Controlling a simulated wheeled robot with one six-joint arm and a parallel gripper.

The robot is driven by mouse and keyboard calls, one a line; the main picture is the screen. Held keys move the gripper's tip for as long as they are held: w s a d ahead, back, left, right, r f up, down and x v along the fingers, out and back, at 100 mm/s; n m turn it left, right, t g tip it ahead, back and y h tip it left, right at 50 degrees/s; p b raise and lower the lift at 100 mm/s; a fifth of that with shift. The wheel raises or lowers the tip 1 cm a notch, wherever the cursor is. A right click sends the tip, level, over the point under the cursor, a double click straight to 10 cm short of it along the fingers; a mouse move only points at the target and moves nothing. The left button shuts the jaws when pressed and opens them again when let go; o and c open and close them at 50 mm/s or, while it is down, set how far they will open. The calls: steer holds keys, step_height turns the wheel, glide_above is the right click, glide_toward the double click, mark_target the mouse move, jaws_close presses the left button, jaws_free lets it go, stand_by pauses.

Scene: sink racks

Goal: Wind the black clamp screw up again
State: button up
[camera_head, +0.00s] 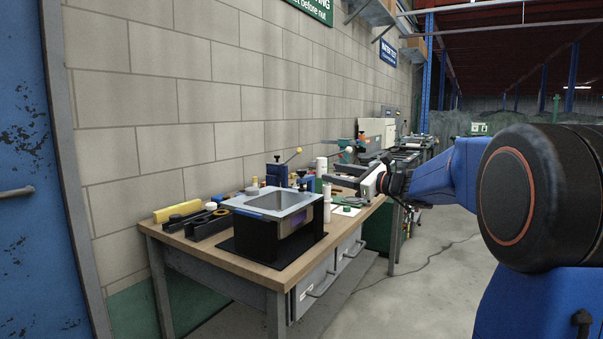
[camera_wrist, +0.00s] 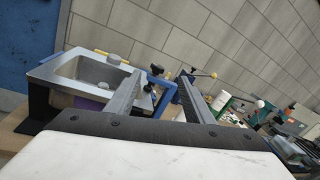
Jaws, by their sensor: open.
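A steel sink (camera_head: 243,205) sits on a black stand on the wooden bench; it shows at the left of the wrist view (camera_wrist: 50,72). At its back right edge is a small black knob, apparently the clamp screw (camera_wrist: 157,69), on a blue clamp part (camera_wrist: 160,81). A dark knob also shows there in the head view (camera_head: 301,174), too small to tell its shape. My gripper (camera_wrist: 161,78) is open and empty, fingers pointing toward the sink's right side. In the wrist view the black knob appears between the fingertips; whether it lies at their depth I cannot tell.
A blue vice-like tool with a pale ball-ended lever (camera_head: 297,151) stands behind the sink. A yellow block (camera_head: 177,210) and black tools lie left of it. White bottles (camera_head: 322,165) stand close to my gripper. The block wall (camera_head: 200,110) bounds the bench behind.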

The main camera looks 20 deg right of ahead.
mark_target(305, 172)
steer(key=w+a+m, duration=0.1)
steer(key=w+a, duration=0.1)
steer(key=w, duration=0.2)
steer(key=w+a+f+m+h, duration=0.1)
steer(key=w+a+m, duration=0.1)
steer(key=w, duration=0.3)
steer(key=w+a+m, duration=0.1)
steer(key=w+a, duration=0.2)
steer(key=w, duration=0.1)
steer(key=shift+w+a+f+m+t, duration=0.2)
steer(key=shift+w+a+m+t, duration=0.05)
steer(key=shift+w+m+t, duration=0.05)
steer(key=shift+c, duration=0.6)
steer(key=c, duration=0.9)
